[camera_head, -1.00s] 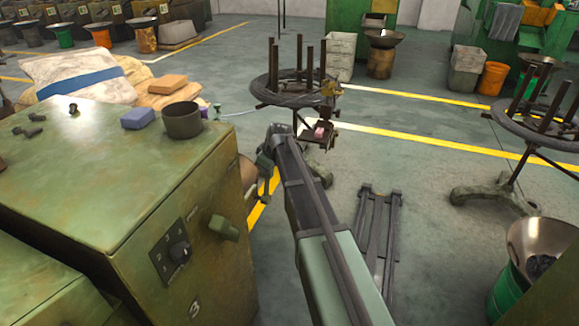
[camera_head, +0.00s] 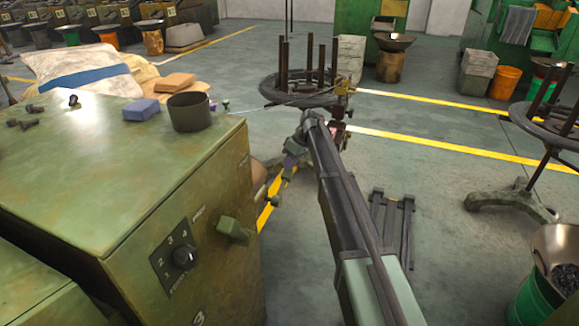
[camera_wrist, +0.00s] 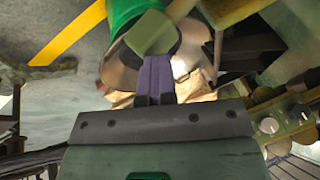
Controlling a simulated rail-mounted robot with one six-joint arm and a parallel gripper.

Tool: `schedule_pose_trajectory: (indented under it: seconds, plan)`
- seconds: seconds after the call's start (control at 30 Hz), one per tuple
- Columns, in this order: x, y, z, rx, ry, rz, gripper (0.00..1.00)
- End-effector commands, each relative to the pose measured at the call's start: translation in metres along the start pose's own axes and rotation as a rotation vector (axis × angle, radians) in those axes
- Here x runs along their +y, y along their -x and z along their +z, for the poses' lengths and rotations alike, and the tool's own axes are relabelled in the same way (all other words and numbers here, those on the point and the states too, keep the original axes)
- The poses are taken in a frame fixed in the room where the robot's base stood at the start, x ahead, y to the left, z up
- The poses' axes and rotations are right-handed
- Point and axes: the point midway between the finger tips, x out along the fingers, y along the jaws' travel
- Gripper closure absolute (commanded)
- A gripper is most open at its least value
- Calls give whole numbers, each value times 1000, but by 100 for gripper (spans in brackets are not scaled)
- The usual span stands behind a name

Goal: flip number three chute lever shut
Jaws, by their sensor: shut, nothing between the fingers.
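The green machine marked 3 (camera_head: 222,268) stands at the left of the head view. An olive block-ended handle (camera_head: 232,228) sticks out from its side, right of the dial. I cannot tell for sure whether it is the chute lever. My gripper (camera_wrist: 155,62) shows two purple fingers side by side, shut and empty. In the wrist view an olive block (camera_wrist: 152,33) lies just beyond the fingertips, overlapping them in the picture; contact cannot be told. In the head view my gripper is small, beyond the machine's right edge and partly hidden by my arm.
A round stand with posts (camera_head: 300,90) is beyond my arm. A metal bowl (camera_wrist: 190,50) and green bucket (camera_wrist: 128,12) lie behind the olive block.

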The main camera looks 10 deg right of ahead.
Motion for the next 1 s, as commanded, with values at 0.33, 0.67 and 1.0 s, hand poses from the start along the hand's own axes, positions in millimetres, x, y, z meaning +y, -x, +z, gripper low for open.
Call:
schedule_pose_trajectory:
  seconds: [0.33, 0.67, 1.0]
  plan:
    - [12, -8, 2, -1, 0, 5, 100]
    - [15, -8, 2, 0, -1, 9, 100]
    - [17, 12, 0, 2, -1, 11, 100]
